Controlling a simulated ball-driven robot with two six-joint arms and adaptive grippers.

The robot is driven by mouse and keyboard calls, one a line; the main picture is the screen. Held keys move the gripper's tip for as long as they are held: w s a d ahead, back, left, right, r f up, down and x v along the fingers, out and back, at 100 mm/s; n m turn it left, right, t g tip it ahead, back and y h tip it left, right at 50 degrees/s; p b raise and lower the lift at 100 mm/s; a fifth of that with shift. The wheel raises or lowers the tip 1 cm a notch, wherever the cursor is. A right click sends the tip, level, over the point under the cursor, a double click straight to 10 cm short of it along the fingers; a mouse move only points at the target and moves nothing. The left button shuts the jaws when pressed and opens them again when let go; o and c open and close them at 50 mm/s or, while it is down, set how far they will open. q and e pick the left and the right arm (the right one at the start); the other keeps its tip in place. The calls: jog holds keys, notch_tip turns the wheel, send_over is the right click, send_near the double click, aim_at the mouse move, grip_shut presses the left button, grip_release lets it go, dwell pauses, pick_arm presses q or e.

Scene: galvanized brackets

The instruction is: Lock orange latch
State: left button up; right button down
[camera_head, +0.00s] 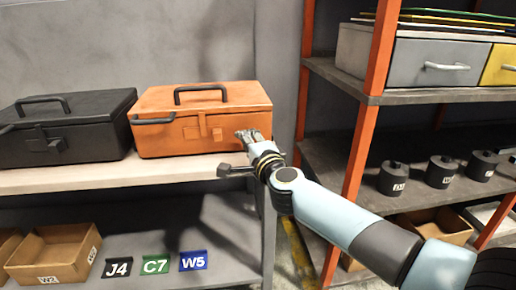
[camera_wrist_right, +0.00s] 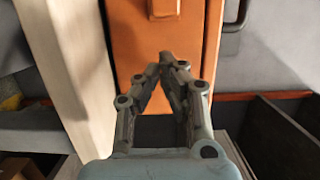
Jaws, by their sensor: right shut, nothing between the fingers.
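An orange toolbox (camera_head: 165,141) stands closed on the upper shelf, with a black handle (camera_head: 201,94) on its lid. An orange latch (camera_head: 217,134) shows on its front face. In the right wrist view the toolbox front (camera_wrist_right: 130,45) fills the middle, turned sideways, and a latch part (camera_wrist_right: 163,8) is cut by the top edge. My right gripper (camera_head: 241,134) is at the front right of the toolbox, right of the latch. In the wrist view its fingertips (camera_wrist_right: 166,60) meet with nothing between them. Whether they touch the box, I cannot tell. My left gripper is out of view.
A black toolbox (camera_head: 67,141) stands close left of the orange one. The pale shelf edge (camera_head: 100,178) runs below both. An orange rack post (camera_head: 362,150) and shelves with black weights (camera_head: 393,178) are at right. Cardboard bins (camera_head: 52,262) sit on the lower shelf.

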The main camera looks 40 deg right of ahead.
aim_at(218, 140)
jog(key=shift+w+a+r, duration=0.1)
jog(key=shift+w+a, duration=0.15)
jog(key=shift+a, duration=0.25)
jog(key=shift+w+a, duration=0.25)
jog(key=shift+a, duration=0.25)
jog(key=shift+w+a, duration=0.15)
jog(key=shift+a, duration=0.05)
jog(key=w+a, duration=0.2)
jog(key=a, duration=0.1)
jog(key=shift+a, duration=0.25)
